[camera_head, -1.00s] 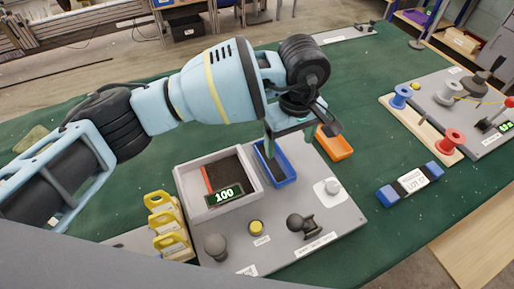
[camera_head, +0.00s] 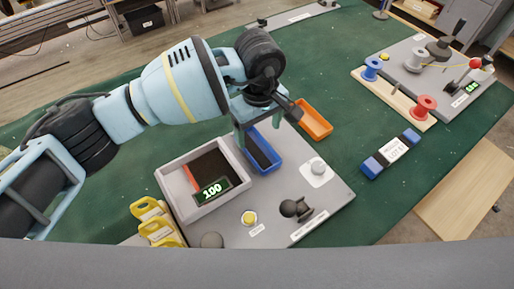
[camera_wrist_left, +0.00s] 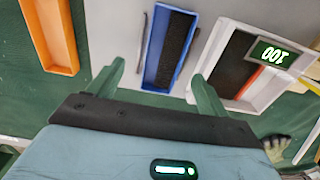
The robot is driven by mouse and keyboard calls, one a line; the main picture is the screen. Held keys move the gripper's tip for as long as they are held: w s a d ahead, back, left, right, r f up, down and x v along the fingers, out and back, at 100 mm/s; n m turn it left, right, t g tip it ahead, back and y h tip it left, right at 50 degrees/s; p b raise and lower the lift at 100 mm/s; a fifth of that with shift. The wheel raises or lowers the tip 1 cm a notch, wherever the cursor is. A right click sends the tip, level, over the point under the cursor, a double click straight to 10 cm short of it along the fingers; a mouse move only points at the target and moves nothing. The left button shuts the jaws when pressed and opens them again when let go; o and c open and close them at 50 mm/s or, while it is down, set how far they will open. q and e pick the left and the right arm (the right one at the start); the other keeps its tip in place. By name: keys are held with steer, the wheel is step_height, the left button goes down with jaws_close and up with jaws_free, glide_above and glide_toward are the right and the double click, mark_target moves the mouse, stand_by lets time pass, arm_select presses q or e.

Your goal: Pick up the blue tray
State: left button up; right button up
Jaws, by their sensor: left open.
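The blue tray (camera_head: 266,163) lies on the grey board, just right of the white box, in the head view. It is a narrow, low-walled tray with dark content. In the left wrist view the blue tray (camera_wrist_left: 177,77) lies ahead of the fingertips, between their lines. My left gripper (camera_head: 261,117) is over the back end of the tray in the head view and partly covers that end. In the left wrist view my left gripper (camera_wrist_left: 159,72) has its two green fingers spread apart with nothing between them. My right gripper is not in view.
A white box (camera_head: 170,184) with a display reading 100 stands beside the tray. An orange tray (camera_head: 315,132) lies behind right. Yellow-handled items (camera_head: 147,209), a black knob (camera_head: 290,208) and a blue-ended block (camera_head: 369,169) are nearby.

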mark_target(257, 151)
arm_select(q)
steer(key=f, duration=0.5)
steer(key=shift+s+a+p, duration=0.2)
steer(key=shift+s+p, duration=0.05)
steer(key=shift+p, duration=0.05)
steer(key=c, duration=1.3)
steer(key=shift+o, duration=0.2)
step_height(257, 151, up, 10)
